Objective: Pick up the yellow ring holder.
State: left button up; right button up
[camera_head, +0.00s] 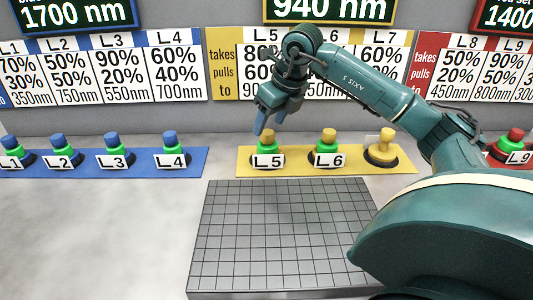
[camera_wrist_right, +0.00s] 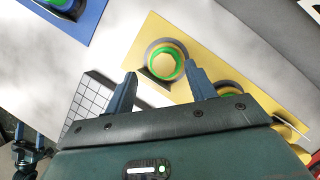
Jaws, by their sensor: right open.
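Three yellow holders stand in a row on a yellow mat (camera_head: 245,168). The left one, labelled L5 (camera_head: 268,136), has a green ring below its yellow top. The middle one, L6 (camera_head: 329,134), also carries a green ring. The right one (camera_head: 386,145) is all yellow, with no green ring visible. My right gripper (camera_head: 265,123) is open and empty, above the L5 holder. In the right wrist view the open fingers (camera_wrist_right: 162,73) lie just short of the green-ringed holder (camera_wrist_right: 166,62). My left gripper (camera_wrist_right: 30,142) shows small at that view's lower left, fingers apart.
A grey gridded plate (camera_head: 285,235) lies in front of the yellow mat. A blue mat (camera_head: 199,160) with several green-ringed holders is at left, a red-topped holder L9 (camera_head: 515,137) at right. A wall with boards stands behind. The bench at front left is clear.

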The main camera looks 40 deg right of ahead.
aim_at(268, 132)
jog(key=x, duration=0.4)
jog(key=b+x, duration=0.1)
jog(key=x, duration=0.1)
jog(key=shift+d+f, duration=0.3)
jog(key=shift+r, duration=0.1)
grip_shut()
